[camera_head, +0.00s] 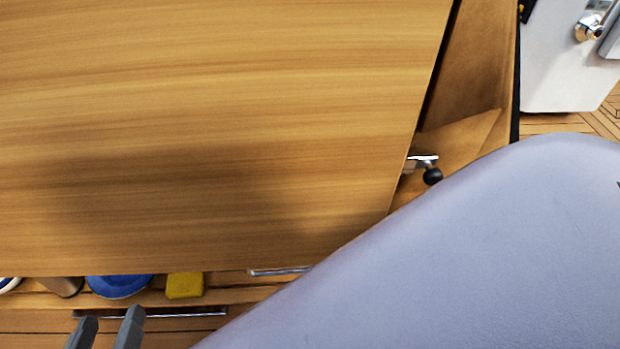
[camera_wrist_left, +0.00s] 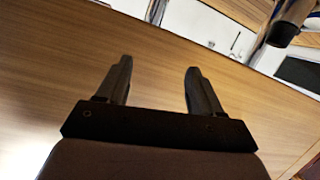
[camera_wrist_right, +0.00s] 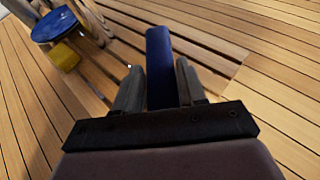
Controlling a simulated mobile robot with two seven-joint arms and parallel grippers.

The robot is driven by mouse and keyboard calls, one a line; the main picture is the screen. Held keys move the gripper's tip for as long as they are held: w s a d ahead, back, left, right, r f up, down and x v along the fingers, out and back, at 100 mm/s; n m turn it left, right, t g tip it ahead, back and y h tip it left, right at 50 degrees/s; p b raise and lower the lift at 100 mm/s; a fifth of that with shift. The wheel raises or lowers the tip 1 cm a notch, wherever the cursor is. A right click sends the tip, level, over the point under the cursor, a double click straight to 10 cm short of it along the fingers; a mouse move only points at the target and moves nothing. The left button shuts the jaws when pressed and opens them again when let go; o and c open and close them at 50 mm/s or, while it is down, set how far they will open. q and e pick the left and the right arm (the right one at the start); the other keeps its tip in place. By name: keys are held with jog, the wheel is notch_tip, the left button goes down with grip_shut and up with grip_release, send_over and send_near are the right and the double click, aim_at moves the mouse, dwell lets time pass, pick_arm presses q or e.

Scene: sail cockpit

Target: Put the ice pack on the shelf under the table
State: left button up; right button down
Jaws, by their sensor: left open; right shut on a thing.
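The wooden table (camera_head: 220,110) fills the upper left of the head view, its near edge running across the lower left. My left gripper (camera_head: 105,335) shows beyond that edge at the bottom left, its fingers apart and empty. In the left wrist view the left gripper (camera_wrist_left: 158,85) has a broad wooden surface behind it. In the right wrist view my right gripper (camera_wrist_right: 160,90) is shut on a dark blue, elongated thing, seemingly the ice pack (camera_wrist_right: 160,60), which stands out past the fingertips over slatted wood. The right gripper is not visible in the head view. I cannot make out the shelf.
A blue round thing (camera_head: 120,287) and a yellow block (camera_head: 185,285) lie on slatted wood just past the table edge. A metal lever with a black knob (camera_head: 432,175) sticks out at the table's right side. White equipment (camera_head: 565,60) stands at the upper right.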

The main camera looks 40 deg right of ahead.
jog(key=shift+w+a, duration=0.15)
jog(key=shift+w, duration=0.4)
jog(key=shift+w+a, duration=0.15)
jog(key=shift+w, duration=0.4)
jog(key=shift+w+f, duration=0.1)
jog(key=shift+w, duration=0.05)
notch_tip(320, 180, down, 3)
jog(key=b, duration=0.2)
jog(key=shift+b, duration=0.35)
pick_arm(q)
jog(key=shift+s+a+r+m+t, duration=0.15)
jog(key=shift+s+a+m+t, duration=0.2)
jog(key=shift+a+m+t, duration=0.35)
pick_arm(e)
jog(key=shift+f, duration=0.1)
pick_arm(q)
jog(key=shift+a, duration=0.1)
pick_arm(e)
jog(key=c, duration=0.6)
grip_release()
jog(key=shift+f, duration=0.2)
jog(key=shift+c, duration=0.2)
jog(key=shift+r, duration=0.1)
